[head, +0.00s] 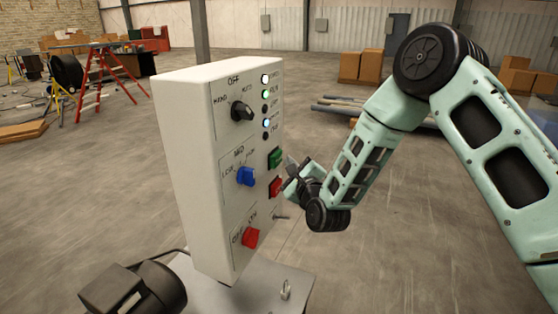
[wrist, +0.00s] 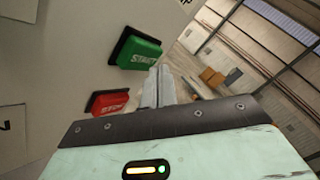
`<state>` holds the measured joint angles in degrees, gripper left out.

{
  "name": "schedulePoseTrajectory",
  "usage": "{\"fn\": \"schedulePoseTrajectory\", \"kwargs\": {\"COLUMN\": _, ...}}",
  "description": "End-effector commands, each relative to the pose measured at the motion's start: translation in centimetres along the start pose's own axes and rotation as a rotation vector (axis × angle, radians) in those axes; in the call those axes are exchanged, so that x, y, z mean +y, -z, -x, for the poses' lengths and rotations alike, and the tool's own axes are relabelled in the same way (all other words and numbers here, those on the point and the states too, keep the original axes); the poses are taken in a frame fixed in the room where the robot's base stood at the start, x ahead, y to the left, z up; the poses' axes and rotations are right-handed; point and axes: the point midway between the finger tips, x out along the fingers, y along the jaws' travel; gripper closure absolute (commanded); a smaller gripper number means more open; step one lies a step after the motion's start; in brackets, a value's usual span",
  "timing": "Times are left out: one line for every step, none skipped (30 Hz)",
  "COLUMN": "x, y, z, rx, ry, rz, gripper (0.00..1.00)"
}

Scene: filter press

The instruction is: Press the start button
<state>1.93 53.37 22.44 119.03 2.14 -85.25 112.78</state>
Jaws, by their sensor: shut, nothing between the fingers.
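The green start button (head: 275,158) is on the right edge of the white control box's front face. In the wrist view the start button (wrist: 140,53) reads START and sits in a black frame. The red stop button (head: 275,187) is just below it; it also shows in the wrist view (wrist: 110,103). My gripper (head: 289,166) is at the right of these buttons. In the wrist view its fingers (wrist: 159,85) are together and empty, pointing just below and right of the start button. I cannot tell whether the fingertips touch it.
The control box (head: 188,150) also carries a black knob (head: 242,111), a blue knob (head: 246,176), a red knob (head: 250,238) and a column of lights (head: 266,105), some lit. A dark motor (head: 135,288) is at lower left.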

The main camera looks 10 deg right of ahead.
Motion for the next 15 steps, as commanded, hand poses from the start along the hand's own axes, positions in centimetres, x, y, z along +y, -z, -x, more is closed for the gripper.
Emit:
{"fn": "schedulePoseTrajectory", "kwargs": {"x": 0.0, "y": 0.0, "z": 0.0, "rx": 0.0, "ry": 0.0, "rz": 0.0, "gripper": 1.0}}
{"fn": "schedulePoseTrajectory", "kwargs": {"x": 0.0, "y": 0.1, "z": 0.1, "rx": 0.001, "ry": 0.0, "rz": 0.0, "gripper": 1.0}}
{"fn": "schedulePoseTrajectory", "kwargs": {"x": -0.1, "y": 0.2, "z": 0.2, "rx": 0.001, "ry": 0.0, "rz": 0.0, "gripper": 1.0}}
{"fn": "schedulePoseTrajectory", "kwargs": {"x": -0.2, "y": 0.3, "z": 0.3, "rx": 0.001, "ry": 0.0, "rz": 0.001, "gripper": 1.0}}
{"fn": "schedulePoseTrajectory", "kwargs": {"x": -0.3, "y": 0.4, "z": 0.5, "rx": 0.002, "ry": -0.001, "rz": 0.001, "gripper": 1.0}}
{"fn": "schedulePoseTrajectory", "kwargs": {"x": -0.4, "y": 0.6, "z": 0.7, "rx": 0.002, "ry": -0.001, "rz": 0.001, "gripper": 1.0}}
{"fn": "schedulePoseTrajectory", "kwargs": {"x": -0.6, "y": 0.8, "z": 0.9, "rx": 0.002, "ry": 0.0, "rz": 0.001, "gripper": 1.0}}
{"fn": "schedulePoseTrajectory", "kwargs": {"x": -0.8, "y": 1.0, "z": 1.1, "rx": 0.003, "ry": 0.0, "rz": 0.0, "gripper": 1.0}}
{"fn": "schedulePoseTrajectory", "kwargs": {"x": -0.9, "y": 1.2, "z": 1.4, "rx": 0.003, "ry": 0.0, "rz": 0.0, "gripper": 1.0}}
{"fn": "schedulePoseTrajectory", "kwargs": {"x": -1.1, "y": 1.3, "z": 1.6, "rx": 0.002, "ry": 0.0, "rz": 0.0, "gripper": 1.0}}
{"fn": "schedulePoseTrajectory", "kwargs": {"x": -1.2, "y": 1.4, "z": 1.8, "rx": 0.001, "ry": 0.0, "rz": 0.0, "gripper": 1.0}}
{"fn": "schedulePoseTrajectory", "kwargs": {"x": -1.4, "y": 1.6, "z": 2.1, "rx": 0.001, "ry": 0.0, "rz": 0.0, "gripper": 1.0}}
{"fn": "schedulePoseTrajectory", "kwargs": {"x": -1.6, "y": 1.8, "z": 2.3, "rx": 0.002, "ry": 0.0, "rz": 0.0, "gripper": 1.0}}
{"fn": "schedulePoseTrajectory", "kwargs": {"x": -1.8, "y": 1.9, "z": 2.4, "rx": 0.002, "ry": 0.0, "rz": 0.0, "gripper": 1.0}}
{"fn": "schedulePoseTrajectory", "kwargs": {"x": -1.9, "y": 2.1, "z": 2.7, "rx": 0.002, "ry": 0.0, "rz": 0.0, "gripper": 1.0}}
